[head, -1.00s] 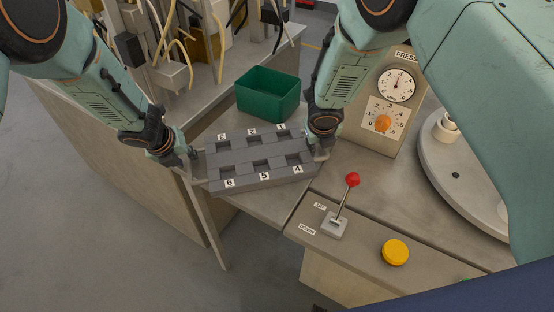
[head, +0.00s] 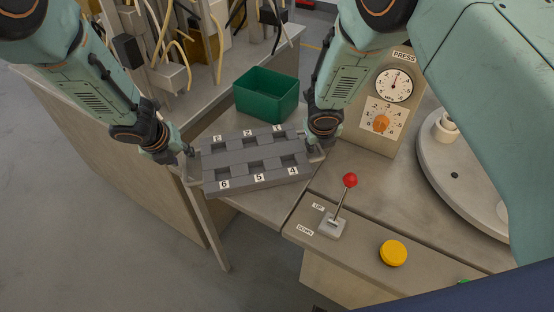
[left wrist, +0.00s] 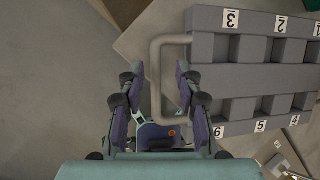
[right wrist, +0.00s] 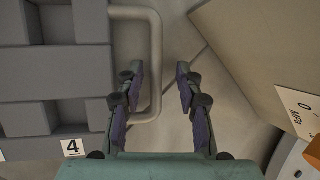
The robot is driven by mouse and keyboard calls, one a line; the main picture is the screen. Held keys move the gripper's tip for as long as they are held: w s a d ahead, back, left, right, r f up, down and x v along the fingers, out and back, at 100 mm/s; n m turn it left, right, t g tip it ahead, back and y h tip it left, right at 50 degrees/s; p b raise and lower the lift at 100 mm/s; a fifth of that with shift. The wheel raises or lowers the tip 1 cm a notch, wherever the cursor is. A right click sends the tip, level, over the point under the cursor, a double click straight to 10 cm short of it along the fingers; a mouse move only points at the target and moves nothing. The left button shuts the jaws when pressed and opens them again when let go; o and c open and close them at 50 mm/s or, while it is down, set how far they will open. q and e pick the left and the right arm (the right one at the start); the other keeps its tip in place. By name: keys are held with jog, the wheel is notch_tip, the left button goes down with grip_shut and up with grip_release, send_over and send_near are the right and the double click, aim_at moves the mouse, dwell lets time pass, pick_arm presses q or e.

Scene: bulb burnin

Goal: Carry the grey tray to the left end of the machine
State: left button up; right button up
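The grey tray (head: 231,157), with numbered sockets in two rows, lies over the near left part of the machine's bench. Its recesses look empty. A bar handle sticks out at each end. My left gripper (head: 186,156) is at the left handle; in the left wrist view that handle (left wrist: 156,80) lies between its parted fingers (left wrist: 160,74), with gaps on both sides. My right gripper (head: 318,150) is at the right handle; in the right wrist view that handle (right wrist: 155,62) also shows between parted fingers (right wrist: 158,74). Whether the tray touches the bench is unclear.
A green bin (head: 266,94) stands just behind the tray. A lever with a red knob (head: 350,180) and a yellow button (head: 393,253) are at the right. The press gauge box (head: 385,105) and a round turntable (head: 455,165) stand further right. Floor lies open at the left.

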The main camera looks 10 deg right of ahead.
jog(key=shift+a, duration=0.2)
jog(key=shift+d+r, duration=0.1)
jog(key=shift+d, duration=0.05)
jog(key=shift+s+r, duration=0.1)
jog(key=shift+r, duration=0.15)
pick_arm(q)
jog(key=v, duration=0.9)
jog(key=shift+a, duration=0.35)
pick_arm(e)
jog(key=v, duration=1.1)
jog(key=shift+s+r, duration=0.15)
jog(key=shift+s, duration=0.05)
pick_arm(q)
jog(key=shift+r, duration=0.1)
pick_arm(e)
jog(key=shift+a, duration=0.2)
pick_arm(q)
jog(key=shift+s, duration=0.15)
